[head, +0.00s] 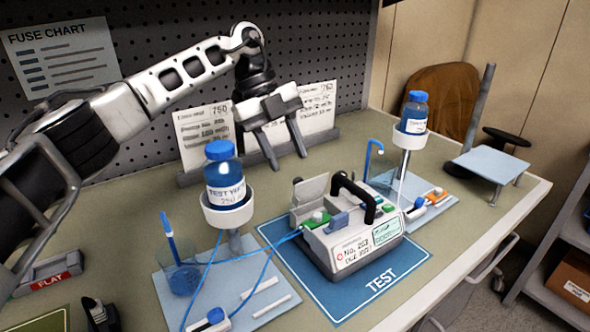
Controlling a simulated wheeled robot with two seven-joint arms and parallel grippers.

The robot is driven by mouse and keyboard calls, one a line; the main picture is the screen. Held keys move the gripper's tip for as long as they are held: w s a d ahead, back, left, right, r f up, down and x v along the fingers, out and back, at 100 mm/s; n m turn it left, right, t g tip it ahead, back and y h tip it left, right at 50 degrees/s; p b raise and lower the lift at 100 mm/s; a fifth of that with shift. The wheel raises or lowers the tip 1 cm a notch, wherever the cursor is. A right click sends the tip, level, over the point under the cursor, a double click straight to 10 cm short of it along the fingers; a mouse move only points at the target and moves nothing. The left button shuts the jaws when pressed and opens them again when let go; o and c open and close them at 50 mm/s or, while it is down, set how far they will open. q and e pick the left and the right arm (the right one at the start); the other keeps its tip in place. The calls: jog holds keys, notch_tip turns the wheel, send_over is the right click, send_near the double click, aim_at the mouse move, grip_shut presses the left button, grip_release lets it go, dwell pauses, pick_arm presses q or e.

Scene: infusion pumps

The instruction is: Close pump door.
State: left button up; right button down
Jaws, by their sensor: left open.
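The infusion pump (350,238) stands on a blue mat marked TEST (345,305) on the bench. It is light grey with a black handle and a white label on its front. Its small grey door (309,194) stands raised at the pump's left rear side. Green and blue parts show beside the door. My left gripper (288,162) hangs above and behind the door, fingers pointing down, open and empty. It looks apart from the door and pump. My right gripper is not in view.
A bottle (222,170) in a white holder stands left of the pump, with blue tubing running to it. Another bottle (415,112) on a stand is at the right rear. Propped cards (205,135) stand behind. A beaker (183,278) sits at front left.

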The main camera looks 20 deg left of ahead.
aim_at(296, 178)
pick_arm(q)
jog(key=shift+x, duration=2.05)
grip_shut()
